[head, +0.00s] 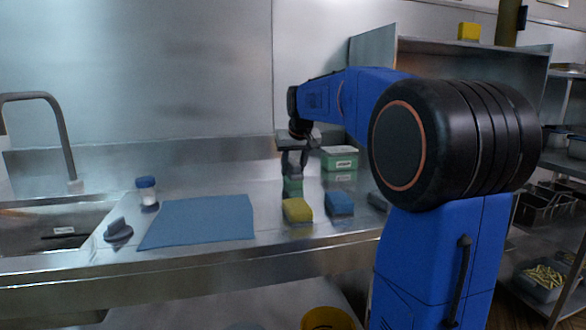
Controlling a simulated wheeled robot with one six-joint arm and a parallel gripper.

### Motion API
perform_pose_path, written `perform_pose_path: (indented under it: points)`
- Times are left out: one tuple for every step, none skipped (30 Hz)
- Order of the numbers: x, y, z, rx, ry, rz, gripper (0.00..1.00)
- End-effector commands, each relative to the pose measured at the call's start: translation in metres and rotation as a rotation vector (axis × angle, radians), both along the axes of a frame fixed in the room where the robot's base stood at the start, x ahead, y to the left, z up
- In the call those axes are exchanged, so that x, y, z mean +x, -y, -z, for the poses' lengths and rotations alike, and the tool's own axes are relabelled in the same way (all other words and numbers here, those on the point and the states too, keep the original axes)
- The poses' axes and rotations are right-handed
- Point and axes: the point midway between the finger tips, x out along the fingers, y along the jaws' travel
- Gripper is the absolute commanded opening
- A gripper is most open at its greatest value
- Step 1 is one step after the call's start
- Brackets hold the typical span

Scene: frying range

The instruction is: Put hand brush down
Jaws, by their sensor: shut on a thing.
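My gripper (293,172) points down over the steel counter (230,183), behind the yellow block. It is shut on a small green thing, which I take to be the hand brush (293,187). Only a small part of the brush shows below the fingers. It is low, close to the counter top; I cannot tell whether it touches. The yellow block (298,210) stands just in front of it, and a blue block (340,204) stands to the right.
A green box (339,158) stands behind to the right. A blue mat (198,222) lies left of the blocks. Further left are a blue-capped jar (147,191), a dark grey knobbed tool (118,231) and the sink (50,232). A dark object (378,201) lies right of the blue block.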

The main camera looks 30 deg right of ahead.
Motion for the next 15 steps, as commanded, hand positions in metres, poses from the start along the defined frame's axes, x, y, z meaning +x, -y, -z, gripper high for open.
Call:
perform_pose_path:
  points:
    - [0.0000,0.0000,-0.0006,0.000,0.001,0.000,0.08]
    - [0.0000,0.0000,-0.0006,0.000,0.001,0.000,0.08]
    - [0.0000,0.0000,-0.0006,0.000,0.001,0.000,0.08]
    - [0.0000,0.0000,-0.0004,0.000,0.000,0.000,0.08]
    - [0.0000,0.0000,0.0001,0.000,0.000,0.000,0.08]
    - [-0.0001,0.0000,0.0011,0.000,0.000,0.000,0.08]
    - [-0.0001,0.0000,0.0019,0.000,0.000,0.000,0.08]
    - [-0.0001,0.0000,0.0017,0.000,0.000,0.000,0.44]
    - [0.0000,0.0000,0.0016,0.000,0.000,0.000,0.54]
    - [0.0000,0.0000,0.0016,0.000,0.000,0.000,0.56]
    - [0.0000,0.0000,0.0015,0.000,0.000,0.000,0.56]
    - [0.0000,0.0000,0.0015,0.000,0.000,0.000,0.56]
    - [0.0000,0.0000,0.0015,0.000,0.000,0.000,0.56]
    - [0.0000,0.0000,0.0015,0.000,0.000,0.000,0.56]
    - [0.0000,0.0000,0.0015,0.000,0.000,0.000,0.56]
